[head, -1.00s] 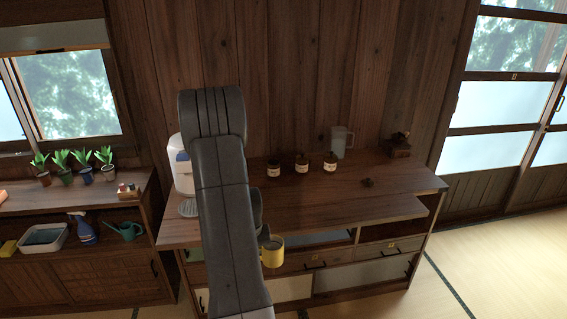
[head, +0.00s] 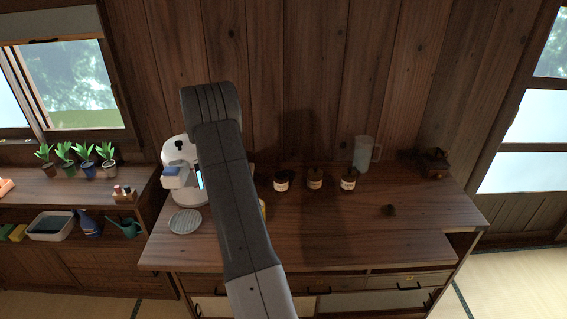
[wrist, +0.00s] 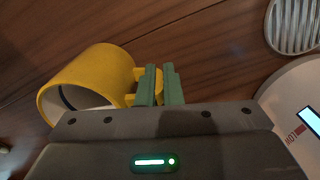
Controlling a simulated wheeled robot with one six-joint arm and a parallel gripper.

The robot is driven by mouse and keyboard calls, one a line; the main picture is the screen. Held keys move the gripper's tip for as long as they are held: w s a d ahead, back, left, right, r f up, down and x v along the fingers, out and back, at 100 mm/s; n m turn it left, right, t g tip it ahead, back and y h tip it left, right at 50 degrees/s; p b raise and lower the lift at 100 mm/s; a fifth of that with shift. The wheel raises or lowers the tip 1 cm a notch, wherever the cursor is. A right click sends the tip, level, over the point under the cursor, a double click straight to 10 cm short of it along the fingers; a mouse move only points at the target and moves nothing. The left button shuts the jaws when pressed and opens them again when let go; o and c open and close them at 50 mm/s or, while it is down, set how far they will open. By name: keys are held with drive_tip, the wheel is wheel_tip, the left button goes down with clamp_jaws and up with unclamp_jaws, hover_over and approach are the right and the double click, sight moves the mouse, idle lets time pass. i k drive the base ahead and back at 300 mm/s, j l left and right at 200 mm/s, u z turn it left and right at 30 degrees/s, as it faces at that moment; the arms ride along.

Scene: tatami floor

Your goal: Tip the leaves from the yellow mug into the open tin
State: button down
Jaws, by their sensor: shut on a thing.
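The yellow mug (wrist: 100,80) shows large at left in the wrist view, with its opening turned to the lower left. My gripper (wrist: 160,85) is shut on its handle. In the head view my arm hides the gripper and nearly all of the mug (head: 262,208). Three labelled dark tins, left (head: 281,184), middle (head: 315,181) and right (head: 348,183), stand in a row on the counter, right of my arm. I cannot tell which is open.
A white machine (head: 178,150) with a round ribbed tray (head: 185,221) stands left of my arm. A clear jug (head: 363,157), a dark grinder (head: 434,166) and a small brown lump (head: 389,210) are to the right. The counter front (head: 340,240) is clear.

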sight(281, 178)
drive_tip(key=i, duration=0.9)
